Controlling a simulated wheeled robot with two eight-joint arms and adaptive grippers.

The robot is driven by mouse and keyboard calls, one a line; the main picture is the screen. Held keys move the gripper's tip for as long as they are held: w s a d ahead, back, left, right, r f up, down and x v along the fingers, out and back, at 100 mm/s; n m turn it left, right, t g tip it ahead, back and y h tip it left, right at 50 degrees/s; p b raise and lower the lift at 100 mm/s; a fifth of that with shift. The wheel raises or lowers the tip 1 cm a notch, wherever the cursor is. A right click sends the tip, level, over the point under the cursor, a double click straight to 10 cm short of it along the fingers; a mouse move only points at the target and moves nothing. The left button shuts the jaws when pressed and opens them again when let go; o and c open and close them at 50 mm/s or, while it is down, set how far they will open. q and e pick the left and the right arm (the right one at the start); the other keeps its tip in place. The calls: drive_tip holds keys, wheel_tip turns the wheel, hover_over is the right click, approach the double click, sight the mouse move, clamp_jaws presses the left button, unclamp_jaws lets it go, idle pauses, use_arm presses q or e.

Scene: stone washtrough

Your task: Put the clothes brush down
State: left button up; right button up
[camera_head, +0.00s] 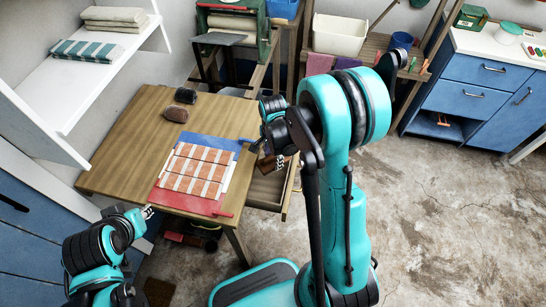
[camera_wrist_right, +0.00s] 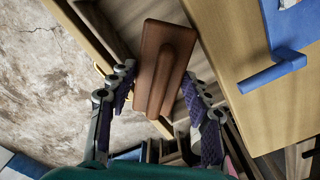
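The clothes brush (camera_wrist_right: 165,60) is a reddish-brown block with rounded edges. In the right wrist view it lies slightly tilted between the finger pads of my right gripper (camera_wrist_right: 160,85), which are close to both its sides. In the head view the brush (camera_head: 266,165) shows as a small brown shape at my right gripper (camera_head: 278,160), above the open drawer at the table's right edge. My right arm hides part of it there.
An open drawer (camera_head: 268,190) juts out at the right. The table's left part is clear.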

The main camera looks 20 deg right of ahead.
drive_tip(key=shift+o, duration=1.2)
drive_tip(key=shift+r, duration=0.25)
wheel_tip(320, 180, up, 12)
drive_tip(key=r+p, duration=0.1)
drive_tip(key=p, duration=0.4)
drive_tip(key=s+a+r+n+t, duration=0.2)
drive_tip(key=s+r+n, duration=0.3)
drive_tip(key=n, duration=0.3)
drive_tip(key=s+a+r+n+t, duration=0.3)
drive_tip(key=s+r+n+t, duration=0.2)
drive_tip(key=s+n, duration=0.2)
drive_tip(key=shift+s+r+n, duration=0.2)
drive_tip(key=shift+n, duration=0.5)
drive_tip(key=shift+a, duration=0.1)
